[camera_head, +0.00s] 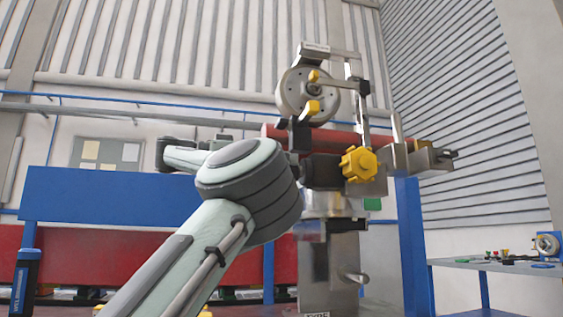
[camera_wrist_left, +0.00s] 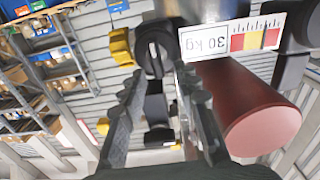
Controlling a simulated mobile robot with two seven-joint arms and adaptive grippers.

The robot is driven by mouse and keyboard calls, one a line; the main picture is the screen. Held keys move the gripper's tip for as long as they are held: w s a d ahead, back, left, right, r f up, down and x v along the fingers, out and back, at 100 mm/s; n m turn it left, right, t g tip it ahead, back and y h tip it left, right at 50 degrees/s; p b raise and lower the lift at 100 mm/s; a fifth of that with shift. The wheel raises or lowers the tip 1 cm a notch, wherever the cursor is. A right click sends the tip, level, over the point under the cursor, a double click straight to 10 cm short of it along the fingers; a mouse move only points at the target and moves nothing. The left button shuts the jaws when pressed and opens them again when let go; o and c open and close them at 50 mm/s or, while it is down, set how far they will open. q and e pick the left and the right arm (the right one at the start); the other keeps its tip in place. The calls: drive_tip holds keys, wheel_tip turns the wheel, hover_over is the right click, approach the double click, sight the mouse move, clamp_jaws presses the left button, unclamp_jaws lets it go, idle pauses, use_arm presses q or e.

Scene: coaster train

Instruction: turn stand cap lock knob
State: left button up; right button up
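A steel stand carries a yellow star-shaped knob (camera_head: 357,163) at the front of its head. A large grey wheel (camera_head: 307,93) with yellow handles sits above it. In the left wrist view, a round black knob (camera_wrist_left: 154,52) with a slot lies just beyond my left gripper (camera_wrist_left: 158,74), with a yellow part (camera_wrist_left: 121,46) beside it. I cannot tell which knob is the cap lock. The left fingers are apart, with no visible contact with the black knob. In the head view my left arm's elbow hides much of the area left of the stand. My right gripper is not in view.
A red cylinder (camera_head: 343,137) lies across the stand and shows close to the right finger in the left wrist view (camera_wrist_left: 230,95).

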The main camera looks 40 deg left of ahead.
use_arm(q)
drive_tip(key=shift+c, duration=0.6)
clamp_jaws()
